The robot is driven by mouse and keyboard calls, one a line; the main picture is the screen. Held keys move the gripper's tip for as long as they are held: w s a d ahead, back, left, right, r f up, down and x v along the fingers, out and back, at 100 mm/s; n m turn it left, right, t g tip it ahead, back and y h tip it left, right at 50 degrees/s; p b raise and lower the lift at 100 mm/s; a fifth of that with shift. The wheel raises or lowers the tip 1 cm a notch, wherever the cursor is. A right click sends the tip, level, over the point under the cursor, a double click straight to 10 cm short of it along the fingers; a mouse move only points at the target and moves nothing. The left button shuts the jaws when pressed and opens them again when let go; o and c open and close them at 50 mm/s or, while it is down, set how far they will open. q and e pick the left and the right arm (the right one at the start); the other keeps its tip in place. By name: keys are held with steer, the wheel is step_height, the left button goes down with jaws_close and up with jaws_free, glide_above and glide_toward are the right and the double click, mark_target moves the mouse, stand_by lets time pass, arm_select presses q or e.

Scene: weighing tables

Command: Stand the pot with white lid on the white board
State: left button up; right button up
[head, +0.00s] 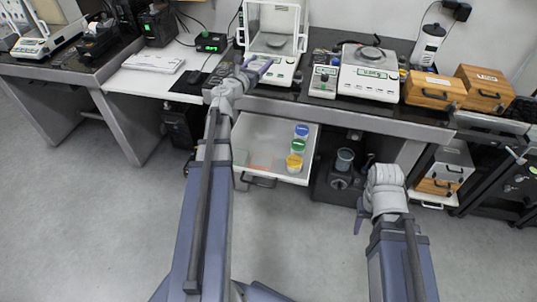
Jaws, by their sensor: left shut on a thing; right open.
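My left gripper (256,69) is at the back work surface, in front of the glass-walled balance. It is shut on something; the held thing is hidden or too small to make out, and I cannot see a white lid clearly. My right gripper (362,214) is low at the right, in front of the drawers, open and apart from any pot. A flat white thing (153,62) lies on the white table section left of the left gripper; I cannot tell whether it is the white board.
An open white drawer (275,132) holds pots with blue (301,131), green (299,145) and yellow (295,161) lids. The glass-walled balance (274,42), another balance (368,75) and wooden boxes (434,90) line the back. Clear floor lies in front.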

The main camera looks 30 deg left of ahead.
arm_select(q)
steer(key=f+b, duration=0.6)
steer(key=f, duration=0.1)
steer(key=f+b, duration=0.6)
steer(key=f, duration=0.1)
steer(key=f+b, duration=0.6)
steer(key=f, duration=0.1)
steer(key=shift+s+a+b, duration=0.1)
steer(key=shift+a+b, duration=0.15)
steer(key=shift+b, duration=0.15)
step_height(320, 180, down, 4)
steer(key=b, duration=0.3)
steer(key=shift+r+b, duration=0.2)
steer(key=shift+b, duration=0.15)
steer(key=shift+f, duration=0.2)
steer(key=o, duration=1.4)
steer(key=shift+c, duration=0.2)
steer(key=shift+r, duration=0.1)
